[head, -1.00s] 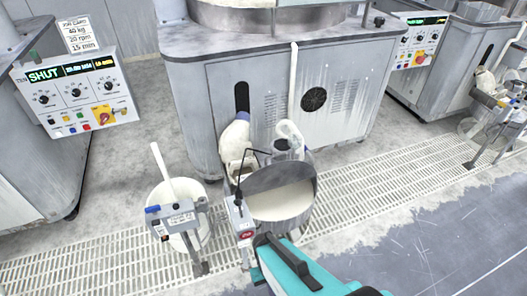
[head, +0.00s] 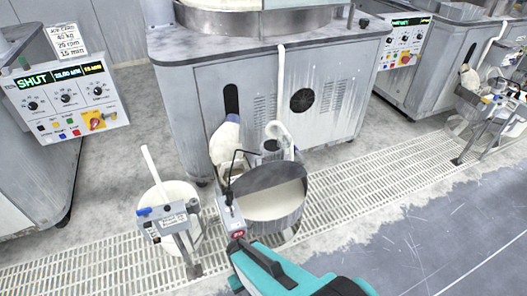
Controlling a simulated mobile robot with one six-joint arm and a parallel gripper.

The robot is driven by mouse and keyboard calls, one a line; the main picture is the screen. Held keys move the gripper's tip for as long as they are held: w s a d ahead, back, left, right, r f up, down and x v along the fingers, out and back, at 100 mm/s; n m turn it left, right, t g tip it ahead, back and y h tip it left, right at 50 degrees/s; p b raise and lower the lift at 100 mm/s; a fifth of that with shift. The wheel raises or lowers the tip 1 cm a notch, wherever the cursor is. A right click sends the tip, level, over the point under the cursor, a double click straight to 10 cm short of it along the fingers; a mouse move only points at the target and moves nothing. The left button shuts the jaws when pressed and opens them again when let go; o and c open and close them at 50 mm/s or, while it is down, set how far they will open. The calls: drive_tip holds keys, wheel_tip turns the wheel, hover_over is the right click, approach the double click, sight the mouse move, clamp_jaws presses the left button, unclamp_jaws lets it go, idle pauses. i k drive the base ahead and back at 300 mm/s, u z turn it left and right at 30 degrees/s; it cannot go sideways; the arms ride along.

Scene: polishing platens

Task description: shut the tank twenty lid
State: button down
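A round tank (head: 275,231) stands in the middle of the head view on the floor grating, with white liquid (head: 270,203) showing at its front. A dark grey half-round surface (head: 265,181) lies over the back of the opening; I cannot tell whether it is the lid or the inner wall. My teal arm (head: 262,268) comes in from the bottom and reaches the tank's left front. At its end a grey body with a red mark, seemingly my gripper (head: 226,194), is beside the rim. Its fingers are not clear, and I cannot tell whether it touches the lid. No tank number is readable.
A white bucket (head: 187,235) with a pale stick and a labelled stand (head: 168,222) is left of the tank. A grey machine cabinet (head: 205,100) stands close behind. A control panel (head: 66,100) reading SHUT is at left. Bare floor (head: 420,240) lies at right.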

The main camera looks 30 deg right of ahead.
sight(265, 176)
drive_tip(key=u, duration=0.1)
drive_tip(key=k, duration=0.9)
drive_tip(key=u, duration=0.4)
drive_tip(key=i, duration=0.55)
drive_tip(key=z, duration=0.05)
